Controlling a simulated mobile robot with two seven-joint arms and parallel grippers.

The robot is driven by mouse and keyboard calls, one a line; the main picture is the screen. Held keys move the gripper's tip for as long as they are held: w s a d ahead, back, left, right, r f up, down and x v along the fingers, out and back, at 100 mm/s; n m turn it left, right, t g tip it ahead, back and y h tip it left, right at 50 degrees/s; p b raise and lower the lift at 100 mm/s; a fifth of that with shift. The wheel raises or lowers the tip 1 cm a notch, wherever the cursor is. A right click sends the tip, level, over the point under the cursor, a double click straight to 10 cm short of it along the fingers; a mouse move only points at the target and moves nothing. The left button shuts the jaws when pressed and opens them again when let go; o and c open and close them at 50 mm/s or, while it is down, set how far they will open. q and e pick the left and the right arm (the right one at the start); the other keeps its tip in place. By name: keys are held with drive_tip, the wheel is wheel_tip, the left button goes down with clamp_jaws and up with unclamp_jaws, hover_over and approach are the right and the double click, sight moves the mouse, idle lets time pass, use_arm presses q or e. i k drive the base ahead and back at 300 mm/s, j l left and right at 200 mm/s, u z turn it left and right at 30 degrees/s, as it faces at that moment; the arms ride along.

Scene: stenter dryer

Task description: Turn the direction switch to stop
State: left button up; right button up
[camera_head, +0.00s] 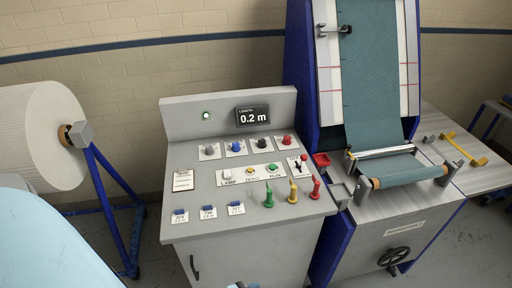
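The grey control console (250,212) stands in the middle of the view. The labels are mostly too small to read, so I cannot tell for sure which control is the direction switch. A small lever switch with a red tip (303,158) sits on a white plate at the panel's right edge. Three blue switches (208,211) sit on labelled plates along the front left. A row of grey, blue, black and red knobs (262,143) is at the back. Neither gripper shows clearly; a small dark part at the bottom edge cannot be identified.
Green, yellow and red levers (293,192) stand up at the console's front right. LAMP, ZERO and RUN buttons (251,171) are mid-panel. The display (252,115) reads 0.2 m. The fabric machine (400,225) is close on the right, a white roll (35,135) on the left.

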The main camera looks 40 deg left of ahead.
sight(261, 144)
drive_tip(key=k+u, duration=0.2)
drive_tip(key=u, duration=0.25)
drive_tip(key=k+u, duration=0.15)
drive_tip(key=u, duration=0.25)
